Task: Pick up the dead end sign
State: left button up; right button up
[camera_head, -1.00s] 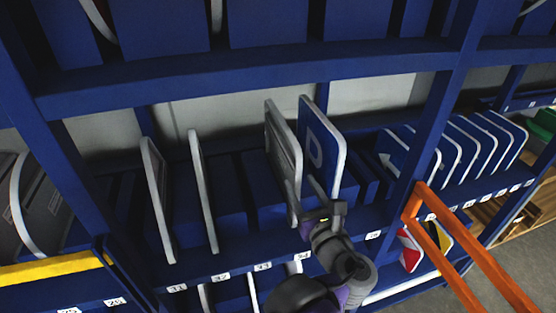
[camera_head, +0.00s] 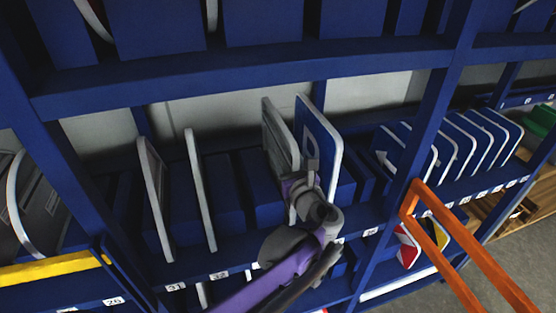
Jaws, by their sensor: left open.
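A blue sign (camera_head: 318,127) with a pale edge and part of a white marking stands upright in a slot at the middle of the shelf. I cannot tell from the visible part of the marking whether it is the dead end sign. A grey-faced sign (camera_head: 278,135) stands just left of it. My left gripper (camera_head: 302,174) is open in front of these two signs, over their lower front edges. I cannot tell if a sign is between its fingers. My right gripper is not in view.
The blue shelf (camera_head: 232,278) has numbered slots and upright posts. Two thin signs (camera_head: 200,190) stand to the left. Several blue signs (camera_head: 455,150) stand to the right. An orange frame (camera_head: 470,250) is at the lower right. A shelf beam (camera_head: 240,82) crosses above.

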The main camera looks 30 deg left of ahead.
pick_arm(q)
grip_shut()
dwell(1.4)
